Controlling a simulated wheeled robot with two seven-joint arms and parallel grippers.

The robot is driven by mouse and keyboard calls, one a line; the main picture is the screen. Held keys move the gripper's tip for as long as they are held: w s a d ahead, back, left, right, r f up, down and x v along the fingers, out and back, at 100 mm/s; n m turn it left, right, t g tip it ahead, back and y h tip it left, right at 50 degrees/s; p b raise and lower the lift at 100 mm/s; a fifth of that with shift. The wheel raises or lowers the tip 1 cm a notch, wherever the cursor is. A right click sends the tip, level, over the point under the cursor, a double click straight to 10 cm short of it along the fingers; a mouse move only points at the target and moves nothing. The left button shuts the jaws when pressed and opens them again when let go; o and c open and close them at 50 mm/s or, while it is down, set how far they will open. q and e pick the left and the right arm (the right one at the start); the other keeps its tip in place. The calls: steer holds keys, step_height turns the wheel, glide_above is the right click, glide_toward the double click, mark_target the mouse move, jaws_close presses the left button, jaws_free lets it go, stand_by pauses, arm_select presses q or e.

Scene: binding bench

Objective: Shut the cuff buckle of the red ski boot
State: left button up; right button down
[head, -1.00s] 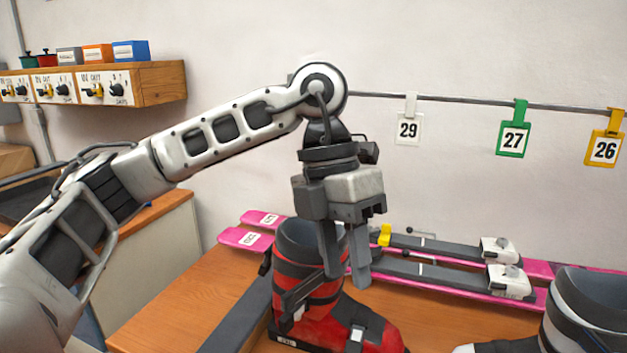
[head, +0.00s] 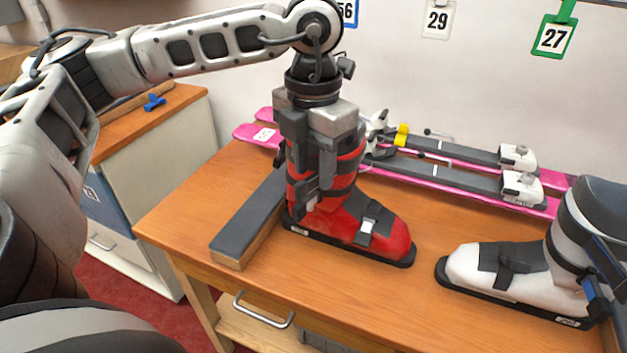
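The red ski boot (head: 350,212) stands upright on the wooden bench, toe pointing right, with black straps and a pale buckle over the forefoot. My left gripper (head: 313,200) points down in front of the boot's cuff and hides much of it. Its fingers overlap dark grey parts at the cuff's near side, where the cuff buckle seems to be. I cannot tell whether they touch the buckle, how it stands, or how far apart the fingers are. My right gripper is out of view.
A grey-topped block (head: 243,222) lies left of the boot. A white boot (head: 525,262) stands at the right. Pink skis (head: 440,178) with bindings lie behind. The bench top (head: 395,300) is clear in front and between the boots.

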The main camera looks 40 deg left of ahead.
mark_target(313, 175)
arm_select(q)
step_height(313, 175, down, 4)
steer(key=shift+r, duration=0.1)
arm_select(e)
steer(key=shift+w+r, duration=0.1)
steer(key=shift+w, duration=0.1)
arm_select(q)
steer(key=shift+c, duration=0.3)
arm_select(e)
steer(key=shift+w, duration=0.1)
arm_select(q)
jaws_close()
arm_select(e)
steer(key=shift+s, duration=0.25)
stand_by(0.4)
